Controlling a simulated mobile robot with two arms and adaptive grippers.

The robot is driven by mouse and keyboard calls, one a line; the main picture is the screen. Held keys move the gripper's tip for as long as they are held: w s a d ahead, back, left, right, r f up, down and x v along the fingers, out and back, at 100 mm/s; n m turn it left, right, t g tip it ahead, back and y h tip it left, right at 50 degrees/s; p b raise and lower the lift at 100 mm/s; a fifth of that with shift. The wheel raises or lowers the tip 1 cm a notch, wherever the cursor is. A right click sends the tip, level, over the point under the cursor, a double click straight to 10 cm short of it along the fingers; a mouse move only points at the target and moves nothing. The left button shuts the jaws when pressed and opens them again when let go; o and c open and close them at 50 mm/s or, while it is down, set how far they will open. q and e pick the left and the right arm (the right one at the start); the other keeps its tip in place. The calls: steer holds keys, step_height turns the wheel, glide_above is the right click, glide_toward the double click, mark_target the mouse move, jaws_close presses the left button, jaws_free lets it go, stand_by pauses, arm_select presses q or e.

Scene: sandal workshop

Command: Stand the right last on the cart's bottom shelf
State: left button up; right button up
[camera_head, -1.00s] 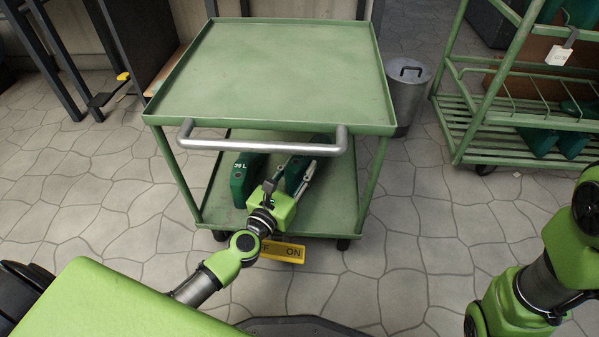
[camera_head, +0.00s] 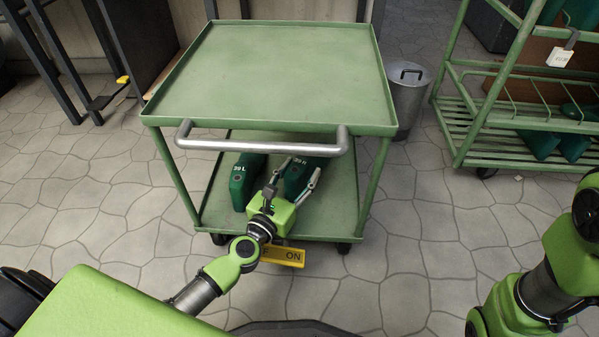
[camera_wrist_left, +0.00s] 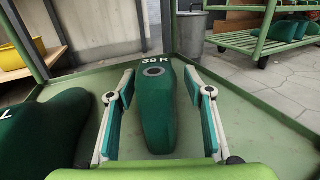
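The right last, dark green and marked "39 R" (camera_wrist_left: 155,105), stands on the cart's bottom shelf (camera_head: 335,210); it also shows in the head view (camera_head: 297,178). My left gripper (camera_head: 294,180) reaches in under the cart's top. In the left wrist view its fingers (camera_wrist_left: 158,112) are spread on both sides of the last, with a gap at each side. The left last, marked "39 L" (camera_head: 243,180), stands to its left on the same shelf. My right gripper is out of view; only part of my right arm shows at the right edge.
The green cart's top tray (camera_head: 275,75) is empty and hangs over the shelf. Its metal handle (camera_head: 262,147) crosses above my left wrist. A bin (camera_head: 406,95) and a green rack (camera_head: 480,125) stand to the right.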

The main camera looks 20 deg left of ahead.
arm_select(q)
steer(key=shift+r+p, duration=0.95)
steer(key=shift+r, duration=0.05)
steer(key=s, duration=0.3)
steer(key=s+a, duration=0.1)
steer(key=s, duration=0.7)
steer(key=shift+a+f+b, duration=0.15)
steer(key=shift+f+b, duration=0.25)
steer(key=shift+s, duration=0.5)
